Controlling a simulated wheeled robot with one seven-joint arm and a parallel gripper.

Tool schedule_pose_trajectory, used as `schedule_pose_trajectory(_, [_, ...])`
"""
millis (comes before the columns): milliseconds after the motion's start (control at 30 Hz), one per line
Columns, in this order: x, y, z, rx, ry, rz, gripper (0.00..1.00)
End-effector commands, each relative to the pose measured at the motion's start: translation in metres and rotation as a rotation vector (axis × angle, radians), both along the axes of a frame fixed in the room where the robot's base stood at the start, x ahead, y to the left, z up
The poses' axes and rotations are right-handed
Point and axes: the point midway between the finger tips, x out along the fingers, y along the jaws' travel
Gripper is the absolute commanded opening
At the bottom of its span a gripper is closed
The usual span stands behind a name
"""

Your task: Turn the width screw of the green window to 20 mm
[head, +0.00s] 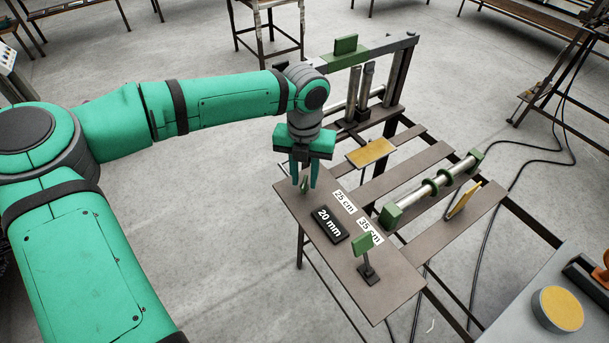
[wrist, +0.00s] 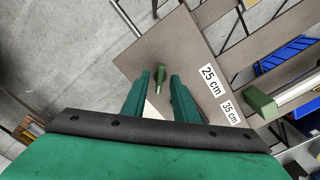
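In the wrist view, the green handle (wrist: 160,76) lies in the gap between the fingers (wrist: 160,82), with no clear contact on either side. A black sign reading "20 mm" (head: 328,225) lies on the plate beside it. Which part is the green window I cannot tell.
White labels "25 cm" (head: 345,202) and "35 cm" (head: 370,231) lie on the plate. A green tab on a black stand (head: 363,246) rises nearer the front. A rod with green holders (head: 435,187) lies to the right. A tall frame (head: 372,55) with a green block stands behind.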

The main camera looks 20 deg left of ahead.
Motion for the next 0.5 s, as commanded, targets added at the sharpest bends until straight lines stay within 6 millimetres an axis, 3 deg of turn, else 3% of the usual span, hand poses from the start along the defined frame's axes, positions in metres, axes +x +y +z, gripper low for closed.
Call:
schedule_pose_trajectory(167, [0.001, 0.001, 0.018, 0.001, -0.002, 0.000, 0.27])
schedule_pose_trajectory(500, [0.001, 0.000, 0.081, 0.001, -0.004, 0.000, 0.27])
